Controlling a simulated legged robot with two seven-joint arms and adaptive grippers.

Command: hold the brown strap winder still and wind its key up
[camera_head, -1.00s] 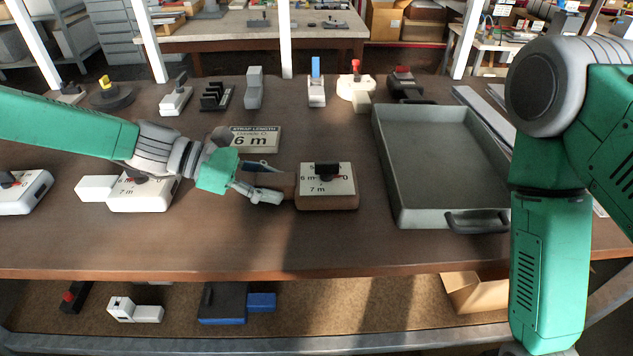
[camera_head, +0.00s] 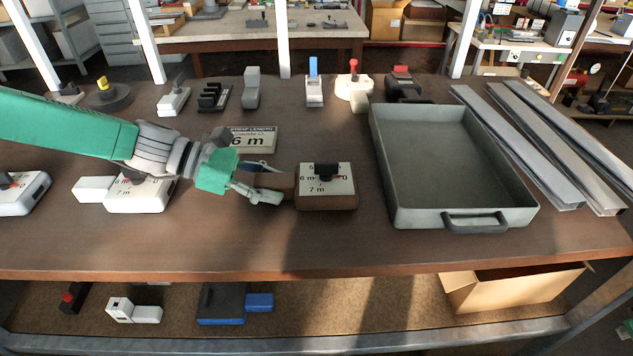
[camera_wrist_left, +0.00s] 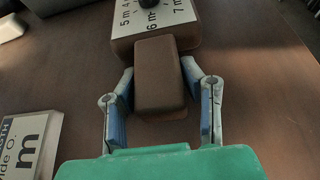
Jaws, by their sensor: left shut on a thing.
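The brown strap winder (camera_head: 327,203) lies on the bench, with a white dial face on top and a dark key (camera_head: 326,171) standing on the dial. It also shows at the top of the left wrist view (camera_wrist_left: 180,42). My left gripper (camera_head: 268,187) is shut on the winder's narrow brown block (camera_wrist_left: 160,75), with a finger on each side. The dial carries marks such as 5, 6 m and 7 m. A sign (camera_head: 256,140) behind reads STRAP LENGTH and 6 m. My right gripper is not in view.
A grey tray (camera_head: 387,190) stands right of the winder, with metal profiles (camera_head: 530,150) beyond it. A white winder (camera_head: 140,196) sits under my left arm. Several small devices line the back. The bench front is clear.

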